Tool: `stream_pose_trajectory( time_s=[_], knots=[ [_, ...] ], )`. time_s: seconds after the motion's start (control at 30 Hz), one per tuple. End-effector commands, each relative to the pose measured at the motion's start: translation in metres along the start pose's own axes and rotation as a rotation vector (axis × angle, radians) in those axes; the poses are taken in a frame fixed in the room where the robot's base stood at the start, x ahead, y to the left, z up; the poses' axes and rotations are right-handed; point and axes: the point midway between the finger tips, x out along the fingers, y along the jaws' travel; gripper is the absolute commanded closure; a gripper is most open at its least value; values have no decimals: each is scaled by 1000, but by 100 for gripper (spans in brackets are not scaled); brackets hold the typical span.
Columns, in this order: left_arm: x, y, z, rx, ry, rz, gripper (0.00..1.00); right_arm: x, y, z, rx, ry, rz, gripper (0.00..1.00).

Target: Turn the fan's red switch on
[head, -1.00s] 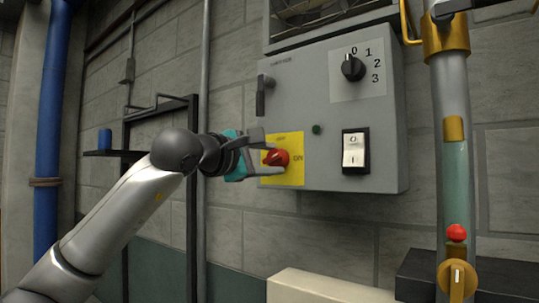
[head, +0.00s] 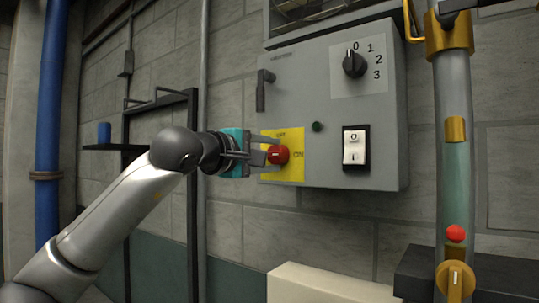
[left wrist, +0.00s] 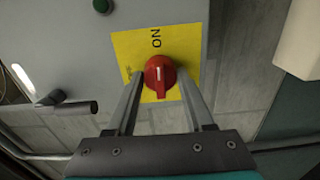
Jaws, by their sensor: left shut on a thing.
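The red switch (head: 279,154) is a round red knob on a yellow plate (head: 296,171) at the lower left of a grey control box (head: 300,100). My left gripper (head: 270,154) reaches it from the left and is shut on the knob. In the left wrist view the red switch (left wrist: 159,77) sits between the two finger ends. The far side of the knob is hidden. My right gripper is not in view.
The box also has a black dial (head: 353,64) marked 0 to 3, a rocker switch (head: 355,148), a small green button (head: 317,127) and a dark lever handle (head: 263,90). A vertical pipe with a yellow valve (head: 455,281) stands at the right. A dark shelf frame stands behind my arm.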

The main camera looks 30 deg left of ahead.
Motion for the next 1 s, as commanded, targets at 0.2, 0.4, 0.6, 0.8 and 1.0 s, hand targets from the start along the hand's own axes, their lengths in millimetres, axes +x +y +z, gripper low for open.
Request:
stream_pose_trajectory(
  time_s=[0.2, 0.4, 0.6, 0.8, 1.0],
  knots=[
    [0, 0, 1, 3, -1, 0, 46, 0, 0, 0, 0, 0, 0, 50],
    [0, 0, 0, 1, -1, 0, 24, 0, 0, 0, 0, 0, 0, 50],
    [0, 0, 0, 1, 0, -1, 17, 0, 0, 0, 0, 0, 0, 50],
    [-6, -1, 0, 1, 1, 1, 17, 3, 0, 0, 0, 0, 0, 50],
    [-39, -2, -1, 3, 3, 3, 17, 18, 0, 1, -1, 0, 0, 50]
  ],
)
